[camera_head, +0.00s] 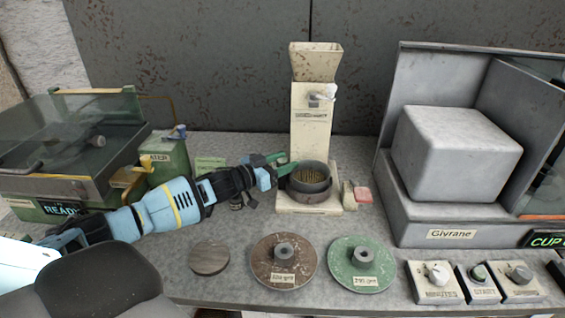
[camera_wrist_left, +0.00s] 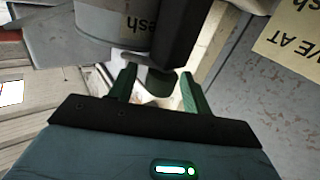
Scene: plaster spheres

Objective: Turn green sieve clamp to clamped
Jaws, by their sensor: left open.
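A cream sieve stand (camera_head: 312,125) with a dark round sieve cup (camera_head: 309,178) stands at the middle of the bench. My left gripper (camera_head: 279,163) reaches in from the left to the cup's left side, its green fingers open. My right gripper is not in view.
A brown disc (camera_head: 283,275) and a green disc (camera_head: 361,281) with knobs lie in front, beside a small round lid (camera_head: 209,257). A green lidded machine (camera_head: 75,150) stands left, a grey "Givrane" unit (camera_head: 450,215) right. Control boxes (camera_head: 478,284) line the right front edge.

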